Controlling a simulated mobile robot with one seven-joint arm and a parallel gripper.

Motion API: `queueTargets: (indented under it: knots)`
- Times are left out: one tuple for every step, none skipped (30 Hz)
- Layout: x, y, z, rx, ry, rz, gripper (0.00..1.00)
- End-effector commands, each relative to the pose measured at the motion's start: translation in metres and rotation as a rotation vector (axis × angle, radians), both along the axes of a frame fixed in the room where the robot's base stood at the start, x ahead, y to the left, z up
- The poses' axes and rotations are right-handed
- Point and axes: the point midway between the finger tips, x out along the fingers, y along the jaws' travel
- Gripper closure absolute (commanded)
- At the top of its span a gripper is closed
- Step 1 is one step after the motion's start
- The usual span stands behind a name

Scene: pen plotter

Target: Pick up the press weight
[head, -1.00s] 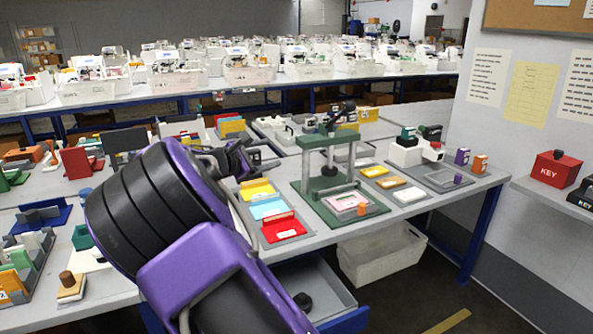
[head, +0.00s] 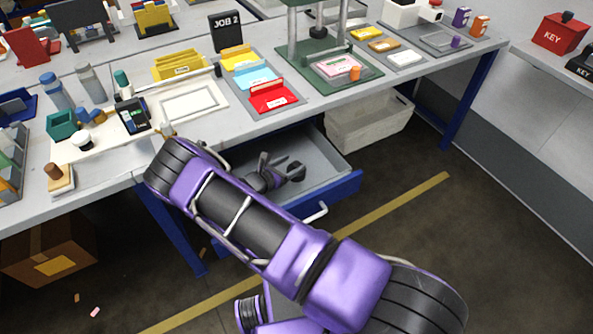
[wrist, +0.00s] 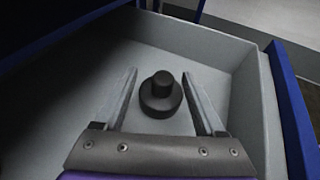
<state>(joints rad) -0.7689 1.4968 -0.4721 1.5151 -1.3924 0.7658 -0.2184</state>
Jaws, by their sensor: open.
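The press weight (wrist: 161,97) is a black round disc with a narrower knob on top. In the wrist view it stands upright on the grey floor of the open drawer. My gripper (wrist: 161,88) is open, with one finger on each side of the weight and visible gaps between fingers and weight. In the head view my gripper (head: 278,172) is over the open blue-fronted drawer (head: 340,187), and it and the arm hide the weight there.
The drawer's grey side wall (wrist: 252,105) stands to the right of my gripper. The tabletop edge lies above and behind the drawer. A white bin (head: 370,122) sits under the table to the right, and a cardboard box (head: 48,250) at lower left.

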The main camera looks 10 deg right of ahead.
Motion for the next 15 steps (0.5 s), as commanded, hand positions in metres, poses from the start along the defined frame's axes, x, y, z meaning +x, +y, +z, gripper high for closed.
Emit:
queueTargets:
  knots:
    - [0.003, -0.004, -0.003, 0.0, 0.0, -0.001, 0.28]
    - [0.004, -0.006, -0.004, 0.0, 0.0, -0.001, 0.28]
    - [0.005, -0.008, -0.005, 0.0, 0.001, -0.002, 0.28]
    - [0.006, -0.01, -0.006, 0.0, 0.001, -0.002, 0.28]
    - [0.007, -0.012, -0.007, 0.001, 0.0, -0.002, 0.28]
    - [0.009, -0.015, -0.01, 0.001, 0.0, -0.001, 0.28]
    - [0.011, -0.019, -0.012, 0.001, 0.0, -0.001, 0.28]
    - [0.013, -0.022, -0.014, 0.0, 0.0, -0.002, 0.28]
    - [0.016, -0.028, -0.017, -0.001, 0.001, -0.003, 0.28]
    - [0.018, -0.032, -0.02, 0.0, 0.0, -0.003, 0.28]
    - [0.021, -0.034, -0.021, 0.001, -0.002, -0.003, 0.28]
    - [0.025, -0.039, -0.023, 0.001, -0.001, -0.004, 0.28]
    - [0.027, -0.041, -0.024, 0.002, -0.001, -0.003, 0.28]
    - [0.029, -0.042, -0.025, 0.002, -0.001, -0.002, 0.28]
    - [0.03, -0.044, -0.026, 0.003, 0.0, -0.002, 0.28]
